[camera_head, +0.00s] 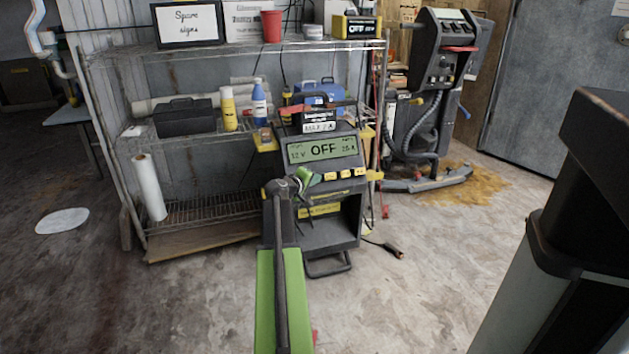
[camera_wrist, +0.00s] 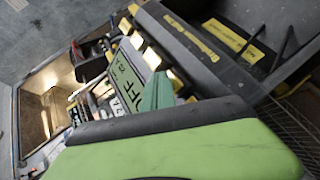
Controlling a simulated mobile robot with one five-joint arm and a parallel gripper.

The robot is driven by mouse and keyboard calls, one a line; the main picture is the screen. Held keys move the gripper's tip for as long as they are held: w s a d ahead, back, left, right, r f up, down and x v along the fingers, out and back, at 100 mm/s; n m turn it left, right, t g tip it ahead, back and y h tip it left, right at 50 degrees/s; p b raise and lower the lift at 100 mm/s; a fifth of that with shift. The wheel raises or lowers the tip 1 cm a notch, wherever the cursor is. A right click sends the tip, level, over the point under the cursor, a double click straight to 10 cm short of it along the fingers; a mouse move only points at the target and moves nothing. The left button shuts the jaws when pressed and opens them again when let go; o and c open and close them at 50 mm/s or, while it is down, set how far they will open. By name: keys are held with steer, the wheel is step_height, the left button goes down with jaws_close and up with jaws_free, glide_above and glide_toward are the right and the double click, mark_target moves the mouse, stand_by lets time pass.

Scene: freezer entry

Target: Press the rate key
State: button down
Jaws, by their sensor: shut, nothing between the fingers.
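A dark charger unit has a green display (camera_head: 322,150) reading "12 V OFF" and what looks like "20 A". A row of small yellow-white keys (camera_head: 345,175) sits below the display. Their labels are too small to read, so I cannot tell which is the rate key. My gripper (camera_head: 311,180) is shut and empty at the left end of the key row and hides that part of the panel. In the wrist view, the green fingertip (camera_wrist: 158,92) overlaps the display (camera_wrist: 128,80), close to the keys (camera_wrist: 152,58). I cannot tell whether it touches the panel.
A wire shelf (camera_head: 205,212) stands behind and left, with a black toolbox (camera_head: 185,117), a yellow bottle (camera_head: 228,108) and a blue bottle (camera_head: 259,103). Another machine (camera_head: 430,95) stands at the back right. A dark-topped bin or post (camera_head: 560,230) fills the right foreground.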

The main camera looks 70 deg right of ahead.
steer(key=shift+s+a+r, duration=0.15)
steer(key=shift+a+r, duration=0.05)
steer(key=s+a+r+p, duration=0.2)
steer(key=a, duration=0.1)
steer(key=shift+s+a+r+p, duration=0.15)
steer(key=shift+s+r+p, duration=0.15)
steer(key=shift+s+p, duration=0.1)
stand_by(0.8)
